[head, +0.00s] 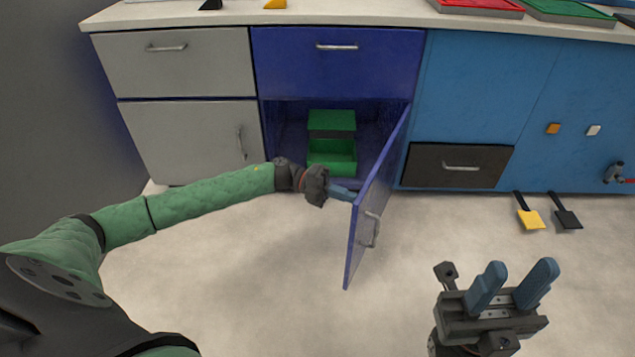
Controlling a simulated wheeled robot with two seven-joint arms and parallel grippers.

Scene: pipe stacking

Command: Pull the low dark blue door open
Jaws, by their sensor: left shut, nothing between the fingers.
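The low dark blue door (372,205) stands swung wide open, hinged on its right side, its free edge pointing out into the room. Its metal handle (370,229) is on the outer face, turned to the right. My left gripper (345,193) is shut and empty at the inner face of the door; its fingertips are close to or touching that face, and I cannot tell which. My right gripper (514,284) is open and empty above the floor at the lower right, apart from the door.
Inside the open dark blue cabinet (285,128) is a green box (332,150). A dark blue drawer (338,68) above it is closed. Grey cabinets stand left, lighter blue ones right. A yellow scoop (531,218) and a black scoop (568,219) are at the right.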

